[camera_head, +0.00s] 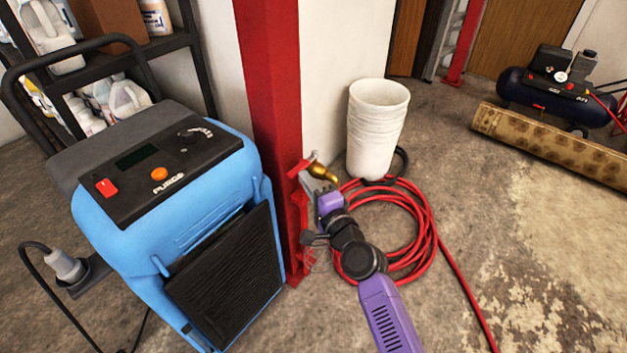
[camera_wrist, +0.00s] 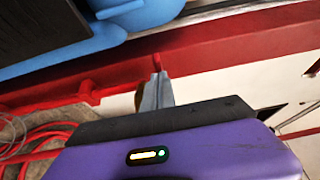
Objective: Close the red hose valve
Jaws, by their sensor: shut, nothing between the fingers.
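The red hose valve (camera_head: 298,169) is on the red post, with a brass spout (camera_head: 324,171) beside it. In the wrist view a thin red part (camera_wrist: 157,63), probably its handle, shows just beyond my fingertips, and a bit of brass (camera_wrist: 138,98) shows behind them. My gripper (camera_head: 309,180) is shut and empty, with its fingers right at the valve. In the wrist view the gripper (camera_wrist: 157,80) points at the red post. I cannot tell whether the fingers touch the handle. My gripper hides part of the valve, and the handle's angle is unclear.
A blue machine (camera_head: 165,225) stands close on the left. The red post (camera_head: 270,110) is beside the valve. A coiled red hose (camera_head: 425,235) lies on the floor, with white buckets (camera_head: 376,130) behind it. A rolled rug (camera_head: 550,147) and a compressor (camera_head: 555,95) are far right.

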